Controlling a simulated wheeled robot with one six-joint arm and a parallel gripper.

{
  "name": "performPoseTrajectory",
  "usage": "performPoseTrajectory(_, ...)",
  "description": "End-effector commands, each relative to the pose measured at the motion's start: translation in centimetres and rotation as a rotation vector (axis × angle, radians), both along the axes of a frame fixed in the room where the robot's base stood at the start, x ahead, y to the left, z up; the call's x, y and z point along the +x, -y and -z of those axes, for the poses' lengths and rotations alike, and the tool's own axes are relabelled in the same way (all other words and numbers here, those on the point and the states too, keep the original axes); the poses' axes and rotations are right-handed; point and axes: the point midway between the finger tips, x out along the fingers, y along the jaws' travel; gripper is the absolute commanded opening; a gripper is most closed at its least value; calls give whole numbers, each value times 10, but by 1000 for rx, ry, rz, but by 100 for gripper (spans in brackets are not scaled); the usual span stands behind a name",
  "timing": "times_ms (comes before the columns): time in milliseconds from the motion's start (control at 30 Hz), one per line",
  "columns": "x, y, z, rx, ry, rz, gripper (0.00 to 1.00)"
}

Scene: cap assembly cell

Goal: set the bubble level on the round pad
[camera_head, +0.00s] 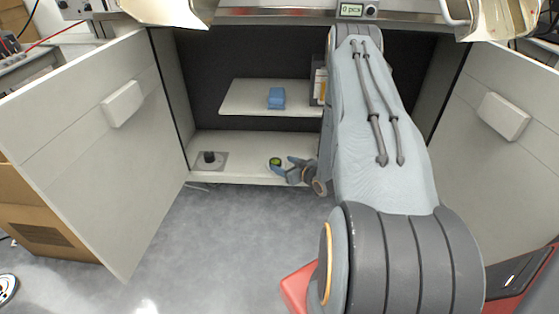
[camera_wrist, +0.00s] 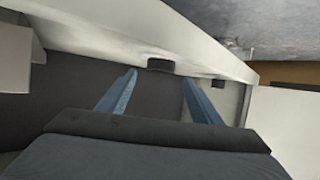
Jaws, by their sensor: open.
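The bubble level (camera_head: 275,161), a small dark disc with a green top, sits on the lower cabinet shelf. The round pad (camera_head: 209,156) is a short black cylinder on a grey square plate, further left on the same shelf. My gripper (camera_head: 288,168) is open just right of the bubble level, its fingers pointing left towards it. In the wrist view, my two blue fingers (camera_wrist: 160,78) are spread. The dark side of the bubble level (camera_wrist: 160,64) shows just beyond and between the fingertips, with nothing held.
The lower shelf (camera_head: 240,174) is bare between the bubble level and the pad. An upper shelf (camera_head: 250,98) above carries a blue block (camera_head: 276,98). Open cabinet doors stand left (camera_head: 90,140) and right (camera_head: 495,140). My arm hides the cabinet's right side.

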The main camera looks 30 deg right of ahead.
Motion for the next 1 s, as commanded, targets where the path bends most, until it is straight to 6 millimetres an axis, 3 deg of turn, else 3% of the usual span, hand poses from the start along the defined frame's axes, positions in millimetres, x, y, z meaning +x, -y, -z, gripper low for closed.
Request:
performPoseTrajectory(200, -40, 3, -19, 1, 0, 2, 59)
performPoseTrajectory(400, -61, 5, -27, 1, 0, 0, 59)
performPoseTrajectory(1000, -66, 5, -28, 0, 1, -1, 59)
